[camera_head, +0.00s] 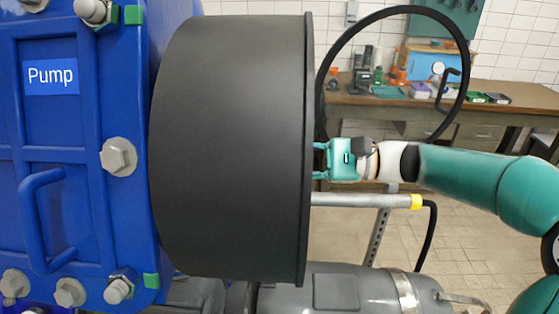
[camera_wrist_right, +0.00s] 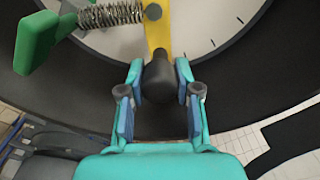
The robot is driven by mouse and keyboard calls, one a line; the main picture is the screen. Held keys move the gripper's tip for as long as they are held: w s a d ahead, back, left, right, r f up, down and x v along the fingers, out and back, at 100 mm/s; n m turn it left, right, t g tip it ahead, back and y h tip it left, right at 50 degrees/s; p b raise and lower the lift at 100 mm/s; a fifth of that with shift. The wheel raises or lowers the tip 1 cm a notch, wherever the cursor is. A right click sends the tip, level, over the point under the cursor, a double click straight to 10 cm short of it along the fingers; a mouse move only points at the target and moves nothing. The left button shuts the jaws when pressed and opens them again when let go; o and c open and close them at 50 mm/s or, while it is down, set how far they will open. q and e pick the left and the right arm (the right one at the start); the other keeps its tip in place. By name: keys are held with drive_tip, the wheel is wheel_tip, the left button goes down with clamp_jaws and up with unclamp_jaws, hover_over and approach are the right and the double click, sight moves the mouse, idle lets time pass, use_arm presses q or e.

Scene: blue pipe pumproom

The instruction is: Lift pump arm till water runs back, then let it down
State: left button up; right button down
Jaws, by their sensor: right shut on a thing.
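The blue pump (camera_head: 95,190) stands at the left of the head view with a "Pump" label (camera_head: 51,76). A large dark drum (camera_head: 235,150) juts out from its right side. My right gripper (camera_head: 319,160) reaches to the drum's open right end, its fingertips partly hidden at the rim. In the right wrist view, my right gripper (camera_wrist_right: 159,92) is shut on the dark knob (camera_wrist_right: 159,78) at the end of the yellow pump arm (camera_wrist_right: 158,30). The arm points down in that view, before a pale face inside the drum. My left gripper is not in view.
In the wrist view, a coil spring (camera_wrist_right: 110,15) and green block (camera_wrist_right: 36,42) sit left of the arm. A grey pipe (camera_head: 362,201) with a yellow collar runs below my gripper. A black hose loop (camera_head: 465,55) and workbench (camera_head: 500,108) stand behind.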

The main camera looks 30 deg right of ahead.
drive_tip(key=shift+w+d+r+p, duration=0.15)
drive_tip(key=shift+w+r, duration=0.05)
drive_tip(key=shift+r, duration=0.3)
drive_tip(key=shift+w+d+r+p, duration=0.15)
drive_tip(key=shift+r, duration=0.3)
drive_tip(key=r, duration=0.1)
drive_tip(key=r+p, duration=0.1)
drive_tip(key=p, duration=0.1)
drive_tip(key=shift+w+d+r, duration=0.3)
drive_tip(key=shift+w+r, duration=0.1)
drive_tip(key=shift+r+p, duration=0.1)
drive_tip(key=shift+p, duration=0.2)
drive_tip(key=r, duration=0.1)
drive_tip(key=r+p, duration=0.2)
drive_tip(key=shift+w+d, duration=0.25)
drive_tip(key=shift+d, duration=0.05)
idle(2.4)
